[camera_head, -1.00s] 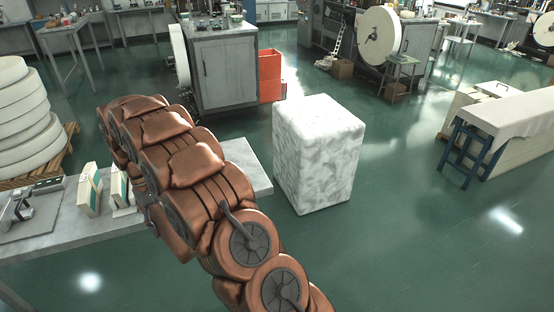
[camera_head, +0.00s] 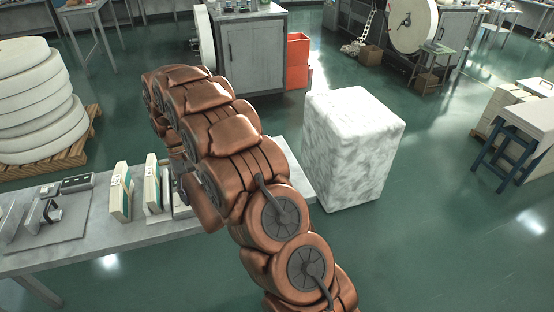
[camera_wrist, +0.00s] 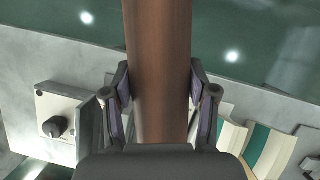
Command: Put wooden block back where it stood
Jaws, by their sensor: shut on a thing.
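The wooden block (camera_wrist: 160,70) is a long brown piece that runs from the top edge of the wrist view down between my fingers. My gripper (camera_wrist: 163,95) is shut on it, with one dark finger against each side. The block's far end is out of the frame, and its lower end is hidden behind the gripper's body. In the head view my copper-coloured arm reaches over the grey table (camera_head: 120,245) and hides both the gripper and the block. I cannot tell whether the block touches the table.
White-and-green packs (camera_head: 121,192) stand upright on the table, left of my arm. A box with a black knob (camera_wrist: 55,125) shows left of the block in the wrist view. A marbled white block (camera_head: 352,150) stands on the floor right of the table.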

